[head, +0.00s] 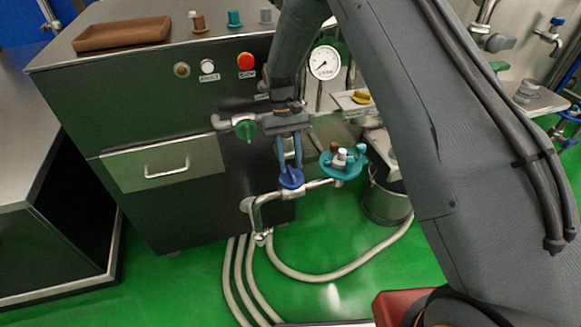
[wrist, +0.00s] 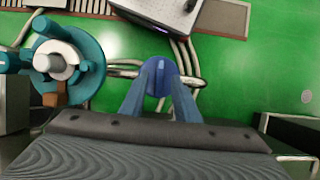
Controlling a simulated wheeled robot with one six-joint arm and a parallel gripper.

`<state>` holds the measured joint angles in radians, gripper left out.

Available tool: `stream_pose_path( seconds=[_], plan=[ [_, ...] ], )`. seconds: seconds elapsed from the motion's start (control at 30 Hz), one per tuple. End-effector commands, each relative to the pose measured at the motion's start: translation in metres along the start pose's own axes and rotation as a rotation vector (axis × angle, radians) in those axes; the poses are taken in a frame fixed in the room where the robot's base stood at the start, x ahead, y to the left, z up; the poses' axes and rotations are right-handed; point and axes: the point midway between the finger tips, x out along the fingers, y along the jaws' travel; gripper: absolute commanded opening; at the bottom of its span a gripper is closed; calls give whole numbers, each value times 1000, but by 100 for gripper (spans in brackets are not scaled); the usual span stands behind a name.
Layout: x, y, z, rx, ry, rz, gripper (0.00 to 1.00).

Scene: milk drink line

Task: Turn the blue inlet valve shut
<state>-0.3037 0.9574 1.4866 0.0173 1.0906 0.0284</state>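The blue inlet valve (head: 291,179) is a round blue knob on a bent steel pipe, low in front of the steel cabinet. In the wrist view the blue knob (wrist: 158,78) shows a raised grip ridge, lying roughly up and down in the picture. My gripper (head: 290,165) points down at the knob, with its two blue-grey fingers at its top. In the wrist view my gripper (wrist: 159,92) has one finger on each side of the ridge, with some space visible between them. Whether the tips touch the knob cannot be told.
A green valve (head: 245,130) sits on a pipe to the left. A teal round fitting (head: 341,163) with small caps stands close to the right of the blue knob. A metal bucket (head: 386,200) is behind it. Pale hoses (head: 330,275) lie on the green floor.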

Motion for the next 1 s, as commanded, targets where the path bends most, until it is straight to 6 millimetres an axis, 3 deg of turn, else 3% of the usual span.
stream_pose_path(
  seconds=[0.2,0.4,1.0],
  plan=[
    [-36,0,-1,0,3,0,29],
    [-56,0,0,0,0,0,29],
    [-63,5,7,7,10,-3,29]
  ],
)
